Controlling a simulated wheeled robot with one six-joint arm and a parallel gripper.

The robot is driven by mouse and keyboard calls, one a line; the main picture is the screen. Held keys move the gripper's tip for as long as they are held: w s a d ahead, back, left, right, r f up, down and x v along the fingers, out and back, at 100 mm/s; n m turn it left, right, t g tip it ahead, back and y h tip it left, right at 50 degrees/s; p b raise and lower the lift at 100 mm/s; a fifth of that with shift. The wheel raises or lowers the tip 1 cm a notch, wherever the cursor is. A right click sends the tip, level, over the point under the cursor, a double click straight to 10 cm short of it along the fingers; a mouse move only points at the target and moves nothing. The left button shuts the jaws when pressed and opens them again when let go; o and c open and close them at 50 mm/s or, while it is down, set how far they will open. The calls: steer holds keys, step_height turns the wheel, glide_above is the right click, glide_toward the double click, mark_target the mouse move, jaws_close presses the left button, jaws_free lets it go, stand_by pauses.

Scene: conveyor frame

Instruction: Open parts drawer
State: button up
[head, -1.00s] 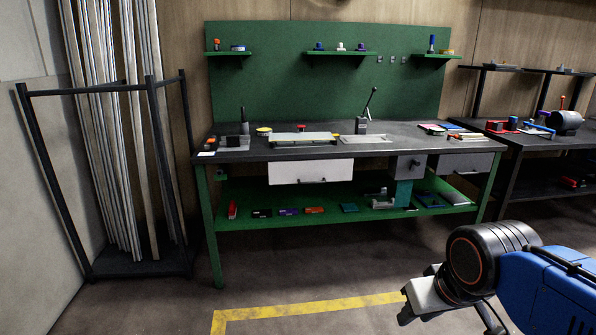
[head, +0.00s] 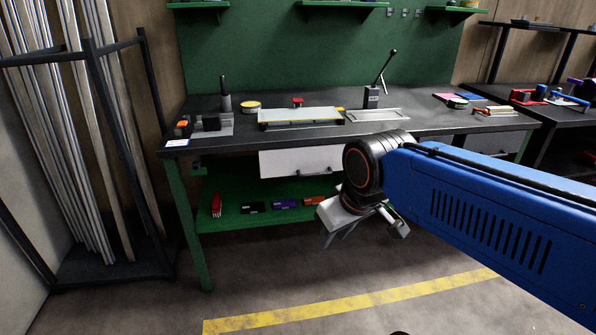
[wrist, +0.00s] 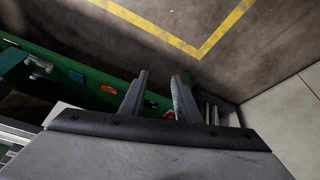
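A white drawer (head: 288,162) with a dark handle (head: 318,170) hangs under the workbench top and looks shut. My arm hides its right end. Part of a grey drawer (head: 508,143) shows at the bench's right end, above my blue arm; other drawer fronts are hidden. No label tells which is the parts drawer. My gripper (head: 338,237) is in front of the bench, below the white drawer's level and to the right of its handle, touching nothing visible. In the wrist view its two fingers (wrist: 160,75) stand apart with nothing held between them.
The green workbench (head: 215,140) carries a lever tool (head: 372,97) and a plate stand (head: 300,117). Several small parts lie on its green lower shelf (head: 240,222). A rack of metal bars (head: 90,150) stands at left. Floor with a yellow line (head: 350,303) is clear in front.

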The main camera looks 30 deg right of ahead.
steer(key=w+d+r+n, duration=0.1)
steer(key=w+r+n, duration=0.2)
steer(key=w+r, duration=0.35)
steer(key=r+n+g, duration=0.2)
steer(key=n+g, duration=0.1)
steer(key=n, duration=0.8)
glide_above(316, 175)
steer(key=s, duration=0.3)
steer(key=shift+t+h, duration=0.3)
steer(key=w+f, duration=0.1)
steer(key=f, duration=0.4)
steer(key=w+f, duration=0.1)
steer(key=f, duration=0.5)
steer(key=w+f, duration=0.1)
steer(key=f, duration=0.4)
steer(key=shift+f, duration=0.4)
jaws_close()
